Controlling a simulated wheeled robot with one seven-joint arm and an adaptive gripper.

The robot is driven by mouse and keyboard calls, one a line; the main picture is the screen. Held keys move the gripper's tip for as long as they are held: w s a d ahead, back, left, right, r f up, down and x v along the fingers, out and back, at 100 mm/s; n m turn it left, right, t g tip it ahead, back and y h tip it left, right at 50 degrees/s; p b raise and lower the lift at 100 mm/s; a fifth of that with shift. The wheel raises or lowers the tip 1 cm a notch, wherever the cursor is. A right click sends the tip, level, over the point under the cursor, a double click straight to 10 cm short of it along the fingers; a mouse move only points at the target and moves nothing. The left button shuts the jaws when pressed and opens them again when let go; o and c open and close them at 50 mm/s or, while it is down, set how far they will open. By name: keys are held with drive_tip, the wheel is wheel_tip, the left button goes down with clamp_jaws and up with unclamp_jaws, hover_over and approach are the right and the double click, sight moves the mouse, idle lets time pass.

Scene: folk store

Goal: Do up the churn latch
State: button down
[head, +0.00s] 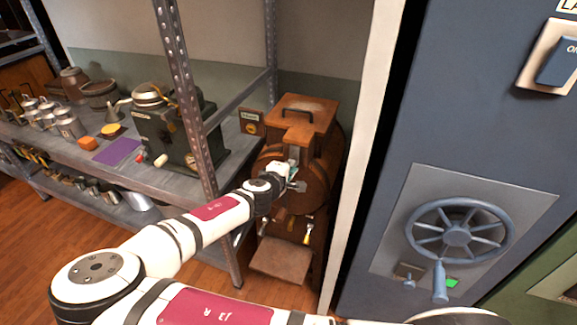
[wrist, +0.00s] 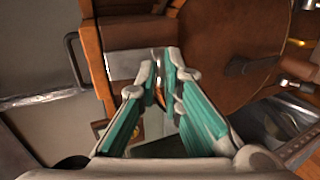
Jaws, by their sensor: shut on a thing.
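The wooden churn (head: 322,165) stands right of the shelf, with a handled lid (head: 304,104) on top; its round brown end also fills the upper right of the wrist view (wrist: 225,38). My gripper (head: 292,178) is at the churn's front. In the wrist view my gripper (wrist: 162,72) has its teal-lined fingers closed in on a small metal piece, apparently the latch (wrist: 158,62), beside a pale metal plate (wrist: 125,64). The fingertips hide much of the latch, so I cannot tell whether it is fastened.
A metal shelf (head: 205,185) with tins and a dark green machine (head: 180,135) stands left of the churn; its upright is close to my arm. A blue cabinet (head: 400,140) with a handwheel (head: 458,237) stands right. A small wooden step (head: 282,260) is below the churn.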

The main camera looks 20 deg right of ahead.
drive_tip(key=shift+w+d+f+t+h+b, duration=0.15)
drive_tip(key=shift+f+t+h+b, duration=0.1)
drive_tip(key=shift+f+t+b, duration=0.1)
drive_tip(key=shift+w+d+f+t+h+b, duration=0.1)
drive_tip(key=shift+w+f+t+h+b, duration=0.05)
drive_tip(key=shift+f+t+h+b, duration=0.15)
drive_tip(key=shift+d+t, duration=0.1)
drive_tip(key=shift+t, duration=0.25)
drive_tip(key=c, duration=1.8)
unclamp_jaws()
drive_tip(key=shift+o, duration=0.2)
drive_tip(key=v, duration=1.2)
drive_tip(key=shift+w, duration=0.15)
